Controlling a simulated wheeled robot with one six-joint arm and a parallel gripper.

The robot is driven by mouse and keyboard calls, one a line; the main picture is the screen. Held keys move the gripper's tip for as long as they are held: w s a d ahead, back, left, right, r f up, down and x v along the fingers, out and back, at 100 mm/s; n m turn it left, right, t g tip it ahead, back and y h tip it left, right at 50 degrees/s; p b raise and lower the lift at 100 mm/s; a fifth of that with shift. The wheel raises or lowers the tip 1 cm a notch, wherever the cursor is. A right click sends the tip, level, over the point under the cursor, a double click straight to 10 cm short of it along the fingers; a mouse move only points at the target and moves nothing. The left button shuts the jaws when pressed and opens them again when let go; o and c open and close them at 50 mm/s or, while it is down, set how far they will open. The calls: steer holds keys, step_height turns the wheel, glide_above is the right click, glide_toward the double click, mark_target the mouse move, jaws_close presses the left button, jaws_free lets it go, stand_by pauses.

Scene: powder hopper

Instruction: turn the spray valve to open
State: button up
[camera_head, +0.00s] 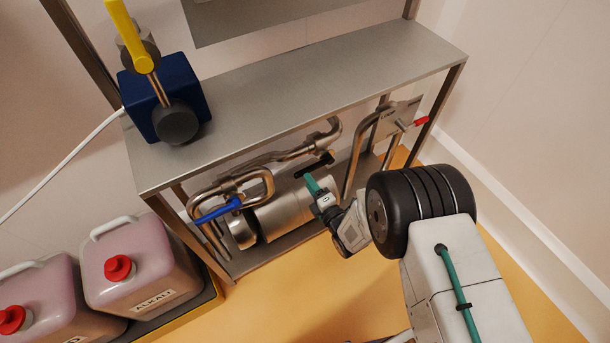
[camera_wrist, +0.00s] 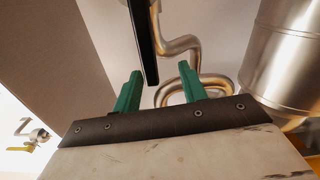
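A black lever handle (camera_head: 315,166) sits on the steel pipework under the shelf; no label shows which valve is the spray valve. In the wrist view the black handle (camera_wrist: 143,40) hangs down from the top, its lower end lined up in the gap between my fingers. My gripper (camera_head: 313,186) has green fingers and is just below the handle in the head view. In the wrist view the fingers of my gripper (camera_wrist: 160,88) are apart with nothing clamped. Whether the handle's tip lies fully between them in depth is unclear.
A blue lever (camera_head: 217,210) is on the pipes at left and a red-tipped lever (camera_head: 420,121) at right. A steel cylinder (camera_head: 284,212) lies under the shelf (camera_head: 300,90). A yellow-handled valve (camera_head: 130,35) stands above. Pink canisters (camera_head: 140,262) stand at lower left.

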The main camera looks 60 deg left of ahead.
steer(key=shift+w+d, duration=0.1)
steer(key=shift+d, duration=1.5)
